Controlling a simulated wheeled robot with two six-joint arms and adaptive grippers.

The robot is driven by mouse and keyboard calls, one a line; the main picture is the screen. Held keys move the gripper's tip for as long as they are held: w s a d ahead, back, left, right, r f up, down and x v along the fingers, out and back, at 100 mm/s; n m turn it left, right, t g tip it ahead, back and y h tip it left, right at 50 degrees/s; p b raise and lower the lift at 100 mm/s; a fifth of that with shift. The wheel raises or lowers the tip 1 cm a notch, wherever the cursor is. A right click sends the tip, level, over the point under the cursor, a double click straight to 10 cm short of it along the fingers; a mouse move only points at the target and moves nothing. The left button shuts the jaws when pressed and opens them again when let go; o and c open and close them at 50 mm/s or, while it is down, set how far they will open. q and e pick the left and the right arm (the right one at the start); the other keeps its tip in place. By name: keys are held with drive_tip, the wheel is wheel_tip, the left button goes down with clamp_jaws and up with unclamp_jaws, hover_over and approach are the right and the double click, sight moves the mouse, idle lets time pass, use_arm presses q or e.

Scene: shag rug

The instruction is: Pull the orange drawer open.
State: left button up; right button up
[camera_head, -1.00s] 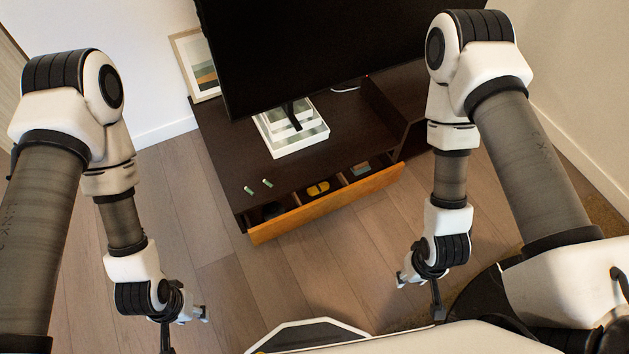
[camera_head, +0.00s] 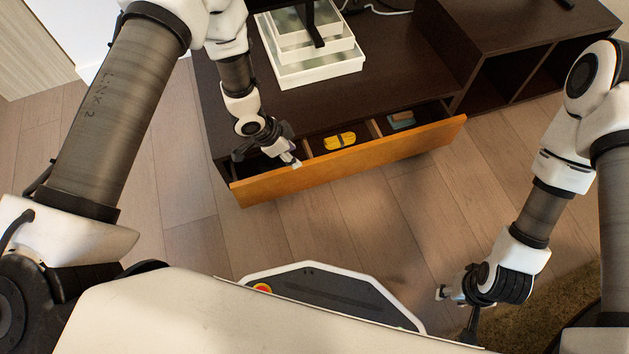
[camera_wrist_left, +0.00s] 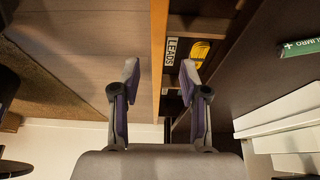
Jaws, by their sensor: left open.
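The orange drawer (camera_head: 350,162) stands partly pulled out of the dark TV cabinet, so its compartments show from above. My left gripper (camera_head: 270,160) is over the left part of its front panel. In the left wrist view the open left fingers (camera_wrist_left: 160,80) stand on either side of the thin top edge of the drawer front (camera_wrist_left: 158,50), with gaps visible, so they are not clamped on it. My right gripper (camera_head: 456,314) is open and empty, low at the right, away from the drawer.
A yellow item (camera_head: 340,141) and a teal item (camera_head: 401,119) lie in drawer compartments. White stacked trays (camera_head: 310,68) stand on the dark cabinet (camera_head: 400,60). The wooden floor (camera_head: 330,225) before the drawer is clear. A shaggy rug (camera_head: 540,310) lies at lower right.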

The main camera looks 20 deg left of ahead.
sight(303, 168)
use_arm(q)
wheel_tip(303, 168, down, 3)
drive_tip(key=shift+r+b, duration=0.2)
drive_tip(key=shift+b, duration=0.3)
drive_tip(key=b+x, duration=0.3)
drive_tip(key=x, duration=0.3)
drive_tip(key=shift+d+f, duration=0.15)
drive_tip(key=shift+f, duration=0.2)
drive_tip(key=shift+w+d+f+b, duration=0.1)
drive_tip(key=shift+d+f+b, duration=0.1)
drive_tip(key=shift+b, duration=0.15)
use_arm(e)
wheel_tip(303, 168, down, 6)
drive_tip(key=shift+s+f, duration=0.25)
drive_tip(key=shift+a, duration=0.1)
use_arm(q)
clamp_jaws()
